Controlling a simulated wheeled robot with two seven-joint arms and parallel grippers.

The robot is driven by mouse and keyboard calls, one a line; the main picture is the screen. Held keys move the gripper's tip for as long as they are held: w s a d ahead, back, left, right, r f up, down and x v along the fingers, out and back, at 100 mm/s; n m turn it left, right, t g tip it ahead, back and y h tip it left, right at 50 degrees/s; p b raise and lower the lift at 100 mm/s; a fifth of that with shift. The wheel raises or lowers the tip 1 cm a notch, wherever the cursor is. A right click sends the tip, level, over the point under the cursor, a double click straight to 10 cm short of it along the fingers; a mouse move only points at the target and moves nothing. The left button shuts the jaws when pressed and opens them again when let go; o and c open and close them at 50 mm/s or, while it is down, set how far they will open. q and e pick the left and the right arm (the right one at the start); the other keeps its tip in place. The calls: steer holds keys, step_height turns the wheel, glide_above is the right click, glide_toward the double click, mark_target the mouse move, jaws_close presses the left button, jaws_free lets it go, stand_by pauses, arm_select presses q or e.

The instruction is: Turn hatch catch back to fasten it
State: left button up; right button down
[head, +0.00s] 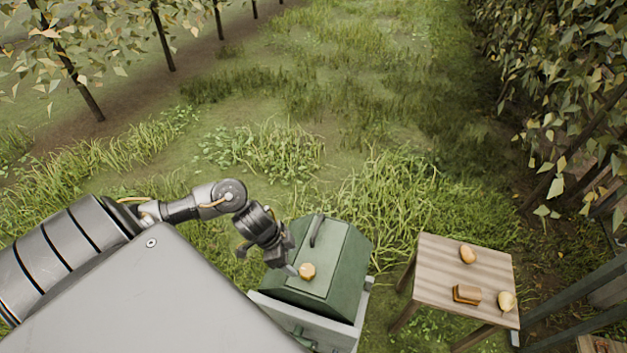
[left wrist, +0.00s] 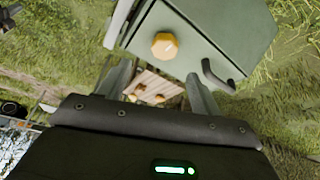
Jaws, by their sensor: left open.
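The green box (head: 345,262) stands at the lower middle of the head view, with a lighter green hatch (head: 325,262) on its top. A round yellow-orange catch (head: 307,271) sits near the hatch's near edge; it also shows in the left wrist view (left wrist: 165,45). A dark curved handle (head: 317,230) is at the hatch's far end and shows in the left wrist view (left wrist: 217,75). My left gripper (head: 286,264) is open just left of the catch. In the left wrist view its fingers (left wrist: 158,72) are apart, with nothing between them. Whether the catch is fastened cannot be told.
A wooden stool (head: 435,274) to the right holds a brown pear (head: 467,254), a brown block (head: 466,294) and a yellow pear (head: 507,301). The box rests on a grey base (head: 337,332). Grass lies behind; a leafy hedge (head: 560,80) stands at the right.

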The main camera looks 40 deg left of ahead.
mark_target(306, 269)
arm_select(q)
steer(key=x, duration=0.6)
steer(key=b+x, duration=0.1)
steer(key=x, duration=0.3)
steer(key=shift+w+a, duration=0.3)
steer(key=shift+w, duration=0.1)
arm_select(e)
steer(key=shift+w+f, duration=0.35)
steer(key=shift+f, duration=0.2)
arm_select(q)
steer(key=c, duration=1)
arm_select(e)
steer(key=shift+s, duration=0.1)
